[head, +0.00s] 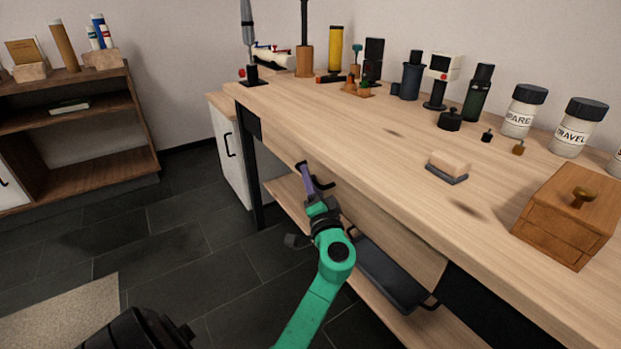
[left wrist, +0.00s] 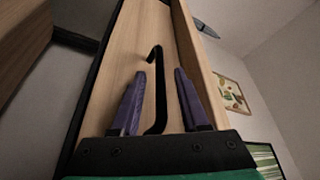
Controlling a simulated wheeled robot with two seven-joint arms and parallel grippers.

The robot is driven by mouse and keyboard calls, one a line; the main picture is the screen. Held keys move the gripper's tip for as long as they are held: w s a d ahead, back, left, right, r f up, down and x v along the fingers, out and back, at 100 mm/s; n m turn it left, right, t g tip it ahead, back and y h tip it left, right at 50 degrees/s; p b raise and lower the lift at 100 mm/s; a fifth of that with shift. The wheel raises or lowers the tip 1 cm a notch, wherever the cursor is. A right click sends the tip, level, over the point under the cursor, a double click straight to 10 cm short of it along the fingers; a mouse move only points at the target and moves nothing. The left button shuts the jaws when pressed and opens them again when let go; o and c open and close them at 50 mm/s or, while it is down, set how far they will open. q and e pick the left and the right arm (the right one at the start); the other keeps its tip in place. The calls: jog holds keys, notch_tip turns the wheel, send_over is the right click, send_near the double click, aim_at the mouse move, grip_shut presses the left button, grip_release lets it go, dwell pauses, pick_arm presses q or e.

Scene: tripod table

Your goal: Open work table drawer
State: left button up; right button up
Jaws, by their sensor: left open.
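The work table (head: 330,125) has a light wooden top on dark legs. Its drawer (head: 395,235) has a light wooden front below the top and looks shut. A black bar handle (head: 325,184) is on the drawer front, partly behind my gripper. My left gripper (head: 304,172) has purple fingers and is at the handle. In the left wrist view the open fingers (left wrist: 160,74) stand on either side of the black handle (left wrist: 158,95), with the wooden drawer front (left wrist: 125,60) behind. Contact with the handle cannot be told. My right gripper is out of view.
A dark tray (head: 390,275) sits on the lower shelf under the drawer. Jars, a small wooden box (head: 567,215) and a brush-like block (head: 448,166) stand on the tabletop. A white cabinet (head: 229,150) is beyond the table's far end.

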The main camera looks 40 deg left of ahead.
pick_arm(q)
jog(key=shift+w+a, duration=0.1)
jog(key=shift+a, duration=0.1)
grip_shut()
dwell(1.3)
